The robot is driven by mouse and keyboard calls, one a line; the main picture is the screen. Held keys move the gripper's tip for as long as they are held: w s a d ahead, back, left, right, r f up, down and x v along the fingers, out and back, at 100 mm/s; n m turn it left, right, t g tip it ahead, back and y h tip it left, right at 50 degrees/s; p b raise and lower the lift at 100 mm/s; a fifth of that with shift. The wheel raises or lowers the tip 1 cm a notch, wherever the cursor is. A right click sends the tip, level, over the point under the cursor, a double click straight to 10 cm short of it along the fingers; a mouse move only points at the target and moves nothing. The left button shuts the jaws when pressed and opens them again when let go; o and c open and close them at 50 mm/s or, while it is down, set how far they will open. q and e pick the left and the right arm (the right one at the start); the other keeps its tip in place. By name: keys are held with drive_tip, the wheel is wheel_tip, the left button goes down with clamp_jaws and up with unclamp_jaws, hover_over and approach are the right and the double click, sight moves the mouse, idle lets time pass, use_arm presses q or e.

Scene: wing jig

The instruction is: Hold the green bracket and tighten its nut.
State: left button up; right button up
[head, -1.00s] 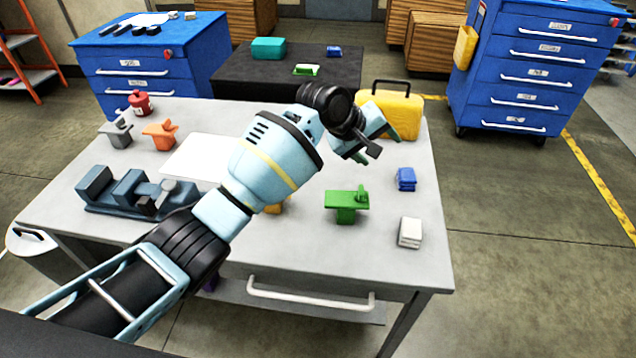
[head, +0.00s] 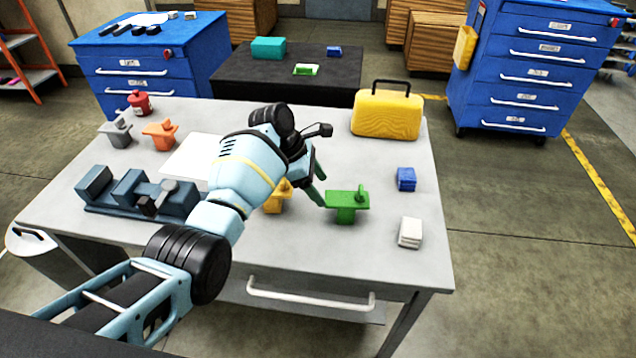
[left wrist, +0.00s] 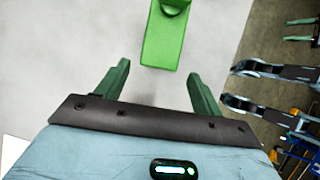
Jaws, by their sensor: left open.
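The green bracket (head: 346,201) stands on the table right of centre, a flat plate on a short foot with a small upright part, perhaps the nut, at its right end. In the left wrist view the bracket (left wrist: 164,40) lies ahead, just beyond and between the fingertips. My left gripper (left wrist: 158,78) is open and empty, its two green fingers apart. In the head view the left gripper (head: 316,186) is just left of the bracket, partly hidden by its own wrist; I cannot tell whether it touches.
A yellow bracket (head: 275,200) stands partly behind my left arm. A blue-grey jig (head: 120,195) is at the left, with grey (head: 117,134) and orange (head: 160,135) brackets behind. A yellow case (head: 387,114), a blue block (head: 406,179) and a white block (head: 410,232) are at the right.

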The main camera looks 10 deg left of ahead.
sight(330, 197)
use_arm(q)
drive_tip(key=shift+x, duration=4)
drive_tip(key=c, duration=1.1)
drive_tip(key=shift+c, duration=0.4)
drive_tip(key=shift+r, duration=0.3)
